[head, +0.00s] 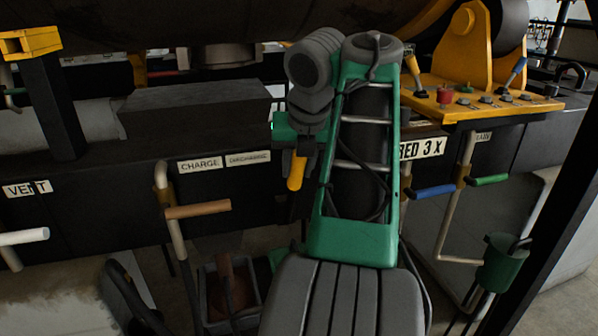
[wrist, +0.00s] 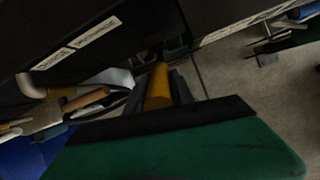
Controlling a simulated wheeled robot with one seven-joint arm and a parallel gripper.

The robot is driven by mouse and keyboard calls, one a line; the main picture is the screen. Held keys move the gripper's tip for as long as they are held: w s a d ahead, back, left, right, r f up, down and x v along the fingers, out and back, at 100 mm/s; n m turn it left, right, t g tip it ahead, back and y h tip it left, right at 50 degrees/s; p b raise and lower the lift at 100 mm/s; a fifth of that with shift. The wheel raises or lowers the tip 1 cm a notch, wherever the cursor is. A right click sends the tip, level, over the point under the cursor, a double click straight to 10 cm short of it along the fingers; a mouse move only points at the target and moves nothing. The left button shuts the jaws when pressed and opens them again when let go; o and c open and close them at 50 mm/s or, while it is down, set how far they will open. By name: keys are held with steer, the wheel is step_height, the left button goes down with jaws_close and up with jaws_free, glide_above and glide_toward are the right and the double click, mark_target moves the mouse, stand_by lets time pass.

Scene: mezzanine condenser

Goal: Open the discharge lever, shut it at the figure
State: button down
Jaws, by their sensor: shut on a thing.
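A lever with a yellow handle (head: 296,171) hangs at the front of the dark panel, just right of a white label (head: 248,158) that seems to read DISCHARGE. My gripper (head: 300,148) is shut on this yellow handle. In the wrist view the yellow handle (wrist: 158,86) sits between my dark fingers (wrist: 160,95), pointing away from the green gripper body. The lever's pipe and pivot are mostly hidden behind my arm.
Left of my gripper is a tan-handled lever (head: 198,211) by the CHARGE label (head: 200,164); a white-handled one (head: 24,237) is farther left. Blue (head: 433,191) and green (head: 489,180) handles are at right. A yellow console (head: 485,100) carries small controls. A grey bin (head: 228,290) stands below.

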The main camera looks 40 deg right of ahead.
steer(key=c, duration=1.3)
jaws_free()
steer(key=shift+s+d, duration=0.1)
steer(key=shift+s, duration=0.05)
steer(key=shift+o, duration=1)
steer(key=p+v, duration=0.6)
steer(key=v, duration=0.1)
steer(key=shift+r, duration=0.3)
steer(key=shift+s+r, duration=0.1)
steer(key=shift+r, duration=0.15)
steer(key=shift+f, duration=0.1)
